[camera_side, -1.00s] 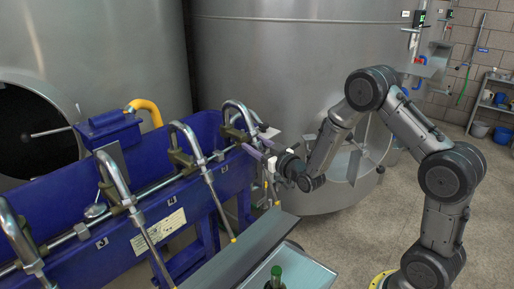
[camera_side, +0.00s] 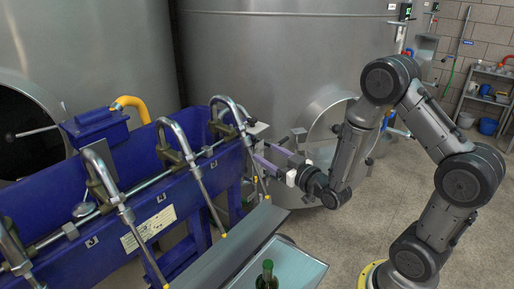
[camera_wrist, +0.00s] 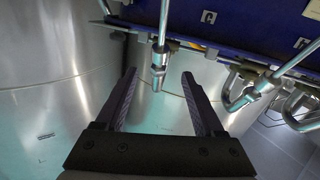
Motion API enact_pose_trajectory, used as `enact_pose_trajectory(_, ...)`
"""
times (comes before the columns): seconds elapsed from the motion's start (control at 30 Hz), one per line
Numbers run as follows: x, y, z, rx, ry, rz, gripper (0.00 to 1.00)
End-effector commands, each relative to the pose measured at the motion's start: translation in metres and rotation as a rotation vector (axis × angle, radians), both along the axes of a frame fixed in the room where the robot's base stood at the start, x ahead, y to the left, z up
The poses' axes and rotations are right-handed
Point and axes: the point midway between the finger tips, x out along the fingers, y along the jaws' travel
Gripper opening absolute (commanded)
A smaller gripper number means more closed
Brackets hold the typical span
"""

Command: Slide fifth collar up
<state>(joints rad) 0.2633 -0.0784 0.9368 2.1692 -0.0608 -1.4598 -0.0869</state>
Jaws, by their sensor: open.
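The blue filling trough (camera_side: 195,172) carries a row of bent metal spouts (camera_side: 174,135) with collars and thin rods. My gripper (camera_side: 262,157) is at the far right end of this row in the side view, its fingers pointing toward the last spout. The last spout's collar is hard to make out there. In the wrist view my gripper (camera_wrist: 159,76) is open, with its two dark fingers apart. A metal collar (camera_wrist: 158,60) on a straight tube shows in the gap between the fingertips, with space on both sides. I cannot tell how deep between the fingers it sits.
More bent spouts (camera_wrist: 245,95) stand to the right in the wrist view. A grey ledge (camera_side: 225,248) runs below the rods. A green bottle (camera_side: 267,272) stands on a pale tray (camera_side: 302,268) in front. Large steel tanks (camera_side: 275,60) rise behind. The floor at right is open.

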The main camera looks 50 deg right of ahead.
Motion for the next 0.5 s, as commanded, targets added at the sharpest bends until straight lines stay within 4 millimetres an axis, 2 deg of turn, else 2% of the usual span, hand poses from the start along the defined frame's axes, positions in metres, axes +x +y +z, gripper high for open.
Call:
enact_pose_trajectory(0.1,-0.016,0.003,0.001,0.0,-0.001,0.0,0.7)
enact_pose_trajectory(0.2,-0.024,0.005,0.0,0.0,0.0,0.0,0.7)
enact_pose_trajectory(0.5,-0.028,0.006,0.0,0.0,-0.001,-0.001,0.7)
